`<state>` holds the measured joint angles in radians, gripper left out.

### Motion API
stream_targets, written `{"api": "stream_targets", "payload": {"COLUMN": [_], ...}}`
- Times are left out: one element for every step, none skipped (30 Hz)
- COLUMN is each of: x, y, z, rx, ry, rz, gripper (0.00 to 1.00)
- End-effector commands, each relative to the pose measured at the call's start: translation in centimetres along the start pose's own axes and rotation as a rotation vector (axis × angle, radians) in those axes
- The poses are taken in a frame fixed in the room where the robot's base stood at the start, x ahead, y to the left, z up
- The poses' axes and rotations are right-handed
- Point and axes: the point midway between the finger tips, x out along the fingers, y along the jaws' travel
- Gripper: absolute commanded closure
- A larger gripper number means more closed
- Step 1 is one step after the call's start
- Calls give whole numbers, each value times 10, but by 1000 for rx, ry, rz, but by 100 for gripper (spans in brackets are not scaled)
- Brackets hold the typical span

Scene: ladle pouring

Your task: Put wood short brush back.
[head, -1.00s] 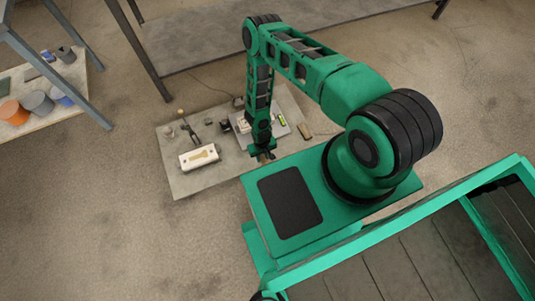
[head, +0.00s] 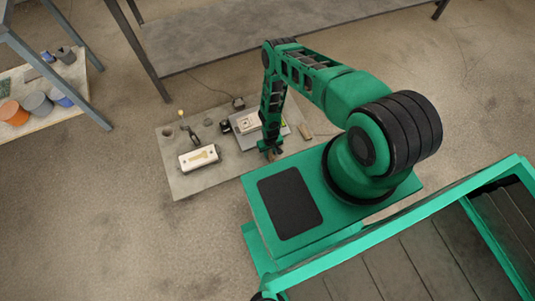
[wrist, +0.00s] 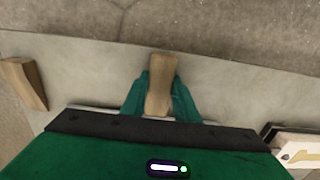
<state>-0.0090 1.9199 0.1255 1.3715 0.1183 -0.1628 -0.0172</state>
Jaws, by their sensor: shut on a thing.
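My gripper (head: 270,148) is low over the near right part of the grey board (head: 215,182). In the wrist view my gripper (wrist: 160,98) is shut on a short wooden piece (wrist: 161,84), which I take to be the wood short brush. The wood sticks out beyond the green fingertips; no bristles show. In the head view the piece is mostly hidden by the gripper. I cannot tell whether it touches the board.
Another wooden block (wrist: 24,82) lies left in the wrist view. A white tray with a tan wooden item (head: 199,158) lies left of my gripper. A grey scale-like device (head: 250,124) stands behind it. A small table (head: 45,90) with cups is far left.

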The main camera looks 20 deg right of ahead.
Motion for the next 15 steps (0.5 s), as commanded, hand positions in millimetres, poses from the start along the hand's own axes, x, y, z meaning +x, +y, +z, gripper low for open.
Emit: {"api": "stream_targets", "payload": {"x": [0, 0, 0, 0, 0, 0, 1, 1, 1, 1, 1, 1, 1, 1, 1], "y": [0, 0, 0, 0, 0, 0, 0, 0, 0, 0, 0, 0, 0, 0, 0], "z": [0, 0, 0, 0, 0, 0, 0, 0, -1, -1, -1, -1, -1, -1, -1], "rx": [0, 0, 0, 0, 0, 0, 0, 0, 0, 0, 0, 0, 0, 0, 0], "ry": [1, 1, 0, 0, 0, 0, 0, 0, 1, 1, 1, 1, 1, 1, 1], "rz": [0, 0, 0, 0, 0, 0, 0, 0, 0, 0, 0, 0, 0, 0, 0], "gripper": [100, 100, 100, 100, 100, 100, 100, 100, 65, 58, 54, 54, 54, 54, 54]}}
